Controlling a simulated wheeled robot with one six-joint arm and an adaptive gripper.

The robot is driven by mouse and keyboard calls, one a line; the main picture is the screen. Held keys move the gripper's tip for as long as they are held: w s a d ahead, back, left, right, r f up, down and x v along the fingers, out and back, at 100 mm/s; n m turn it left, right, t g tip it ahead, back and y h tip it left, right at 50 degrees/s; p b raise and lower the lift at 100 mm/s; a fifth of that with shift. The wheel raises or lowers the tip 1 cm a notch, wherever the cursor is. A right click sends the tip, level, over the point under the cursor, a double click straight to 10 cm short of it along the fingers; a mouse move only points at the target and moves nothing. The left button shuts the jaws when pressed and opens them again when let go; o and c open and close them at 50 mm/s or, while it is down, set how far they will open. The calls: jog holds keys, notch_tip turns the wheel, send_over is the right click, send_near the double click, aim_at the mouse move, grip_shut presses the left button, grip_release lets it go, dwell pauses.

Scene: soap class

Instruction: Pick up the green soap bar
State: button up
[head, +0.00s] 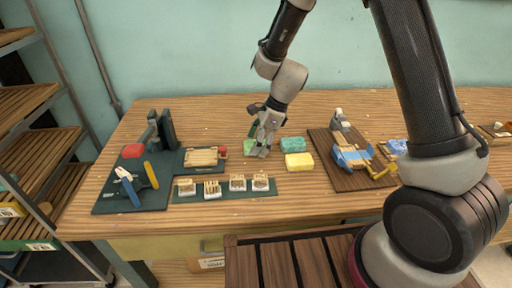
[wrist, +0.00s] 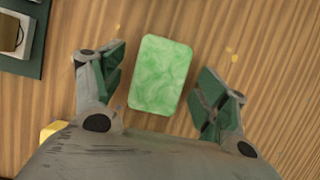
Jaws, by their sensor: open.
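The green soap bar (wrist: 160,73) lies on the wooden table, pale green and marbled, a rounded rectangle in the wrist view. In the head view the green soap bar (head: 249,146) shows only partly, behind my gripper (head: 260,153). In the wrist view my gripper (wrist: 163,85) is open, with one green-padded finger on each side of the bar. Gaps show between the bar and both fingers. The bar's near end comes close to the gripper's body at the bottom of the picture. Whether the fingertips touch the table cannot be told.
A teal bar (head: 293,144) and a yellow bar (head: 299,161) lie just right of my gripper. A brown board (head: 323,143) with a blue item stands at right. A cutting board (head: 201,158) is at left.

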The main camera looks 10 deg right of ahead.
jog(key=shift+c, duration=0.2)
jog(key=c, duration=1.1)
